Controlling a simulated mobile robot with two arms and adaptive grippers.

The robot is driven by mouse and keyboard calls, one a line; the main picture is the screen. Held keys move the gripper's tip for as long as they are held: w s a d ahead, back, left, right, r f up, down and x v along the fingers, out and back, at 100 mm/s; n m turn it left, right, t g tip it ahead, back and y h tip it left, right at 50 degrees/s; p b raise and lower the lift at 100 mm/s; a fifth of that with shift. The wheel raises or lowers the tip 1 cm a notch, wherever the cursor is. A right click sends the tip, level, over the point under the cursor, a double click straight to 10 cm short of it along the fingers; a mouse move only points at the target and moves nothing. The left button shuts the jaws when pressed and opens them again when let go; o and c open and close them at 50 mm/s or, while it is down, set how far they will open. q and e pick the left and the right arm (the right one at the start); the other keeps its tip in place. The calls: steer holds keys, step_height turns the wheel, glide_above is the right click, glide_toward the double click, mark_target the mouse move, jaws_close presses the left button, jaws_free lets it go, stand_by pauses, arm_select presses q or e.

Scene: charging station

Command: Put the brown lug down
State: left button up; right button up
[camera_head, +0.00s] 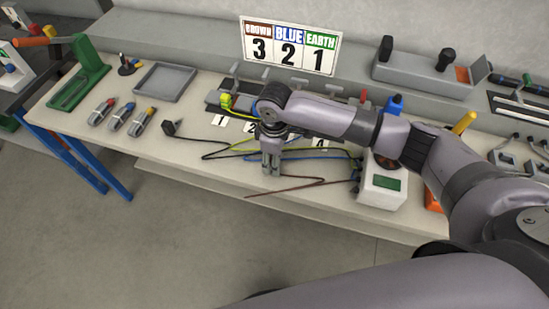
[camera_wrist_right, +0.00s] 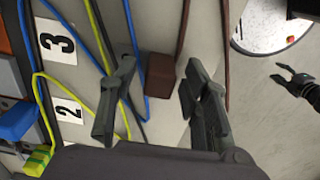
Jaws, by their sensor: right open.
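The brown lug (camera_wrist_right: 160,75) is a small brown block between the fingers of my right gripper (camera_wrist_right: 158,100) in the right wrist view. The fingers are apart, with a gap on each side of the block. It seems to lie on the bench top. In the head view my right gripper (camera_head: 270,165) points down over the bench's front part and hides the lug. The brown cable (camera_head: 290,188) runs along the front edge. A dark gripper, seemingly my left one (camera_wrist_right: 285,75), shows over the floor in the wrist view; its jaw state is unclear.
A sign (camera_head: 290,47) reads brown 3, blue 2, earth 1. A yellow-green lug (camera_head: 226,101) and a blue part (camera_wrist_right: 15,120) are at the terminals. Number cards (camera_wrist_right: 57,41) lie nearby. A white meter box (camera_head: 382,185) stands right of the gripper; cables cross the bench.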

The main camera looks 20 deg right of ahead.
step_height(320, 180, up, 12)
steer(key=b, duration=0.1)
steer(key=shift+r, duration=0.15)
stand_by(0.6)
